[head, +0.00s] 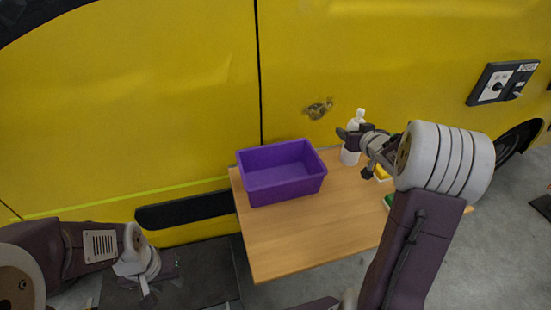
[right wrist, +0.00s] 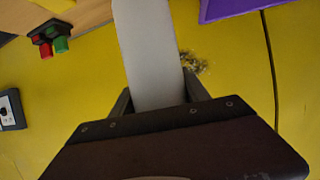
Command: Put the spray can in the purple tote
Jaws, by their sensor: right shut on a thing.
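The purple tote (head: 285,193) stands upright on the wooden table, and its inside looks empty. A corner of the tote (right wrist: 225,8) shows at the top of the right wrist view. The white spray can (head: 351,156) is upright to the right of the tote. My right gripper (head: 354,139) is shut around its upper part. In the right wrist view the white can (right wrist: 148,55) sits between the fingers. I cannot tell whether its base touches the table. My left gripper (head: 160,278) is low at the left, away from the table, and its fingers are unclear against the dark background.
The wooden table (head: 290,240) has bare room in front of the tote. A yellow item (head: 381,173) lies right of the can, partly hidden by my arm. A black piece with red and green parts (right wrist: 52,38) shows in the wrist view. The yellow vehicle (head: 150,90) stands close behind the table.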

